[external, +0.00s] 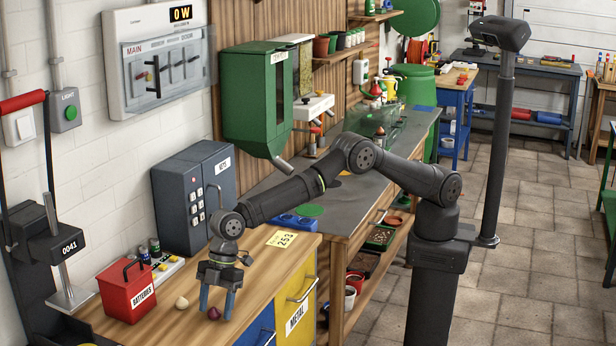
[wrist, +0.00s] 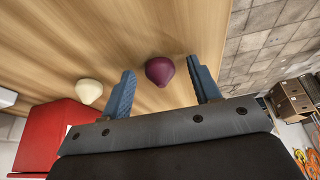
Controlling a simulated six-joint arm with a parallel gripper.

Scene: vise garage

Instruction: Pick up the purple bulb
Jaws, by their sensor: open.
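The purple bulb (external: 213,313) lies on the wooden bench top (external: 262,262), near its front edge. In the wrist view the purple bulb (wrist: 159,70) shows between and beyond my two blue fingers, with bare wood around it. My gripper (external: 216,305) points down over the bench at the bulb. My gripper (wrist: 163,88) is open, with a finger on each side of the bulb and visible gaps, and it holds nothing. I cannot tell how far the fingertips are above the wood.
A cream bulb (external: 182,303) lies just left of the purple one and also shows in the wrist view (wrist: 89,92). A red batteries box (external: 127,291) stands farther left. A yellow note (external: 281,239) lies on the bench behind my gripper. The bench's front edge drops to drawers.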

